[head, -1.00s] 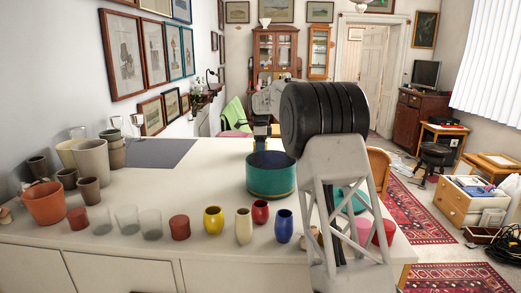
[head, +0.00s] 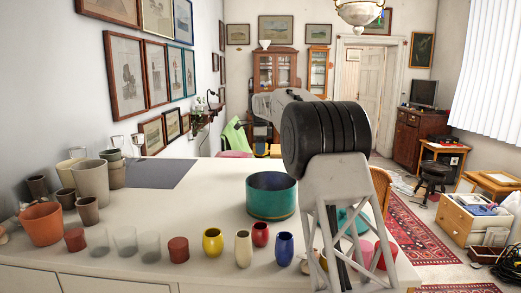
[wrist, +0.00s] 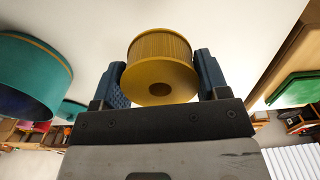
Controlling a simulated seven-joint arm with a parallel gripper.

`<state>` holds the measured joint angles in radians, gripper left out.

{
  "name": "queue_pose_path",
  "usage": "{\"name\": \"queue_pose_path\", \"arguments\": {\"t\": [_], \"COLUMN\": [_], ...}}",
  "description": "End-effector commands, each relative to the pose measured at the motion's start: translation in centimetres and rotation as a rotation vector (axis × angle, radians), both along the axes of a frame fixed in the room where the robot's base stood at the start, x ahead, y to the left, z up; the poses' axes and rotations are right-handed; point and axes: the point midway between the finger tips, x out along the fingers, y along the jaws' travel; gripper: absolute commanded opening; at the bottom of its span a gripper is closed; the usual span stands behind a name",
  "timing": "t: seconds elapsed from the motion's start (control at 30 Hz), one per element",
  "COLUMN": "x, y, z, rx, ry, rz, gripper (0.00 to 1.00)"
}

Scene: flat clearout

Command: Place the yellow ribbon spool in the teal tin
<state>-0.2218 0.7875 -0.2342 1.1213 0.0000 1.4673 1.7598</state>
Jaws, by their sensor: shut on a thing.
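The yellow ribbon spool (wrist: 160,66) is between the two fingers of my gripper (wrist: 160,78) in the wrist view. The fingers are shut on its sides, and the round end with its centre hole faces the camera. The teal tin (head: 271,197) stands open-topped on the white counter in the head view, left of my arm. Part of the tin (wrist: 32,72) also shows at the left of the wrist view, beside the gripper and apart from the spool. In the head view my arm hides most of the gripper.
Yellow (head: 212,242), cream (head: 243,248), red (head: 260,234) and blue (head: 284,249) cups stand in front of the tin. Clear glasses and an orange pot (head: 41,224) are at left. A grey mat (head: 150,173) lies behind. Another teal thing (head: 352,221) is partly behind my arm.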

Motion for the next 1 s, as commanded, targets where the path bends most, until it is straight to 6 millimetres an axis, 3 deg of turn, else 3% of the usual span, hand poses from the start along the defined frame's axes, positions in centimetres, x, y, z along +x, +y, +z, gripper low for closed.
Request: {"name": "queue_pose_path", "arguments": {"t": [0.57,1.0], "x": [-0.5,-5.1], "y": [-0.1,-0.8], "z": [0.4,2.2], "rx": [0.000,0.000], "ry": [-0.001,-0.002], "rz": [-0.001,-0.006], "gripper": [0.44,0.44]}}
